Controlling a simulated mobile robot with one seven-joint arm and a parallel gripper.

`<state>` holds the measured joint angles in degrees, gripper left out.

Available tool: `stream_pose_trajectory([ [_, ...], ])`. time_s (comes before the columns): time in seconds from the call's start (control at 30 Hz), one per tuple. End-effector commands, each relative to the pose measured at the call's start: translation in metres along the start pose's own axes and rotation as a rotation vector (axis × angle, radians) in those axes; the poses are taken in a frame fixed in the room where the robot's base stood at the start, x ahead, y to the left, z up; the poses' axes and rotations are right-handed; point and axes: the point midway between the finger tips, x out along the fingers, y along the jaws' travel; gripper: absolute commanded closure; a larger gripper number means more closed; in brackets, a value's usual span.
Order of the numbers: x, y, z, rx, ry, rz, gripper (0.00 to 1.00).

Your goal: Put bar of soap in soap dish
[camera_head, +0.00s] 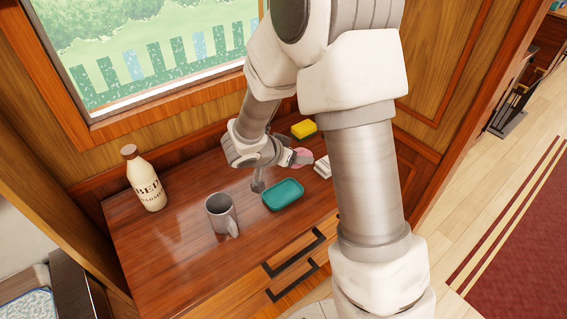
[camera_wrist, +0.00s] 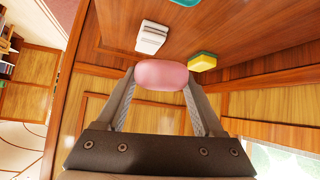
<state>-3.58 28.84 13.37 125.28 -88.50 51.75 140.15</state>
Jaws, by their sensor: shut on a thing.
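The pink bar of soap (camera_wrist: 161,75) is held between the two fingertips of my gripper (camera_wrist: 162,82) in the wrist view. In the head view the soap (camera_head: 303,156) shows at the end of my gripper (camera_head: 298,158), partly hidden by it. Whether it touches the table cannot be told. The teal soap dish (camera_head: 283,195) lies on the wooden table in front of my gripper, and looks empty. In the wrist view only an edge of the dish (camera_wrist: 186,2) shows at the top.
A yellow sponge (camera_head: 303,129) lies behind the soap. A white object (camera_head: 322,167), partly hidden by my arm, lies to the right. A grey mug (camera_head: 221,214) stands left of the dish, and a cream bottle (camera_head: 145,182) farther left. The wooden table (camera_head: 170,245) is clear near its front left.

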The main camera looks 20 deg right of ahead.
Motion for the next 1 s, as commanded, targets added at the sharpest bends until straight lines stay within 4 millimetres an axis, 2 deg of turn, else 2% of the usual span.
stream_pose_trajectory([
  [0.3,-0.011,-0.016,0.03,0.15,-0.13,0.135,0.9],
  [1.0,-0.011,-0.019,0.038,0.174,-0.146,0.153,0.9],
])
